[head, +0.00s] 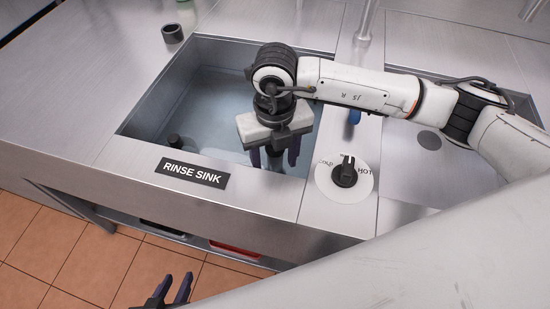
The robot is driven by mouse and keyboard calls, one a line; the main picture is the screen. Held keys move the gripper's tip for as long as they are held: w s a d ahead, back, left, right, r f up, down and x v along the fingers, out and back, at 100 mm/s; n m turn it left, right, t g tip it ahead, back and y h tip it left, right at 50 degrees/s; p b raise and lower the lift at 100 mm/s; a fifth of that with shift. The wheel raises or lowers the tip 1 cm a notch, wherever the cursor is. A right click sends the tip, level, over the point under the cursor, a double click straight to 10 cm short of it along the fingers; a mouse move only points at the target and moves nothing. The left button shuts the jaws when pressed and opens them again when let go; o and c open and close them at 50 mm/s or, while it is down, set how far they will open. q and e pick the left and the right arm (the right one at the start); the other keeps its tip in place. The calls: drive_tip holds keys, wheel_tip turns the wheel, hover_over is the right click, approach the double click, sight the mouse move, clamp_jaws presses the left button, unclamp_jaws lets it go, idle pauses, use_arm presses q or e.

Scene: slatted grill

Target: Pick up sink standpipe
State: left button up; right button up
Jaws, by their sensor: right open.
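My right gripper (274,158) hangs fingers-down over the front right part of the rinse sink (155,105). Its fingers are apart, with a dark shape between or behind them that I cannot make out. A short dark cylinder (175,141) stands in the sink near its front left wall, apart from that gripper. A dark hollow ring-shaped piece (172,33) sits on the counter behind the sink's left corner. I cannot tell which of these is the standpipe. My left gripper (174,287) is low at the bottom edge, over the floor, with its fingers apart and empty.
A round COLD/HOT dial with a black knob (344,175) is on the counter right of the sink. A blue item (354,117) is behind it, partly under my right arm. The RINSE SINK label (192,173) marks the front rim. The left counter (75,90) is mostly clear.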

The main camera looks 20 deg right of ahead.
drive_tip(key=shift+c, duration=0.4)
drive_tip(key=c, duration=1.2)
drive_tip(key=shift+o, duration=0.2)
drive_tip(key=shift+r, duration=0.1)
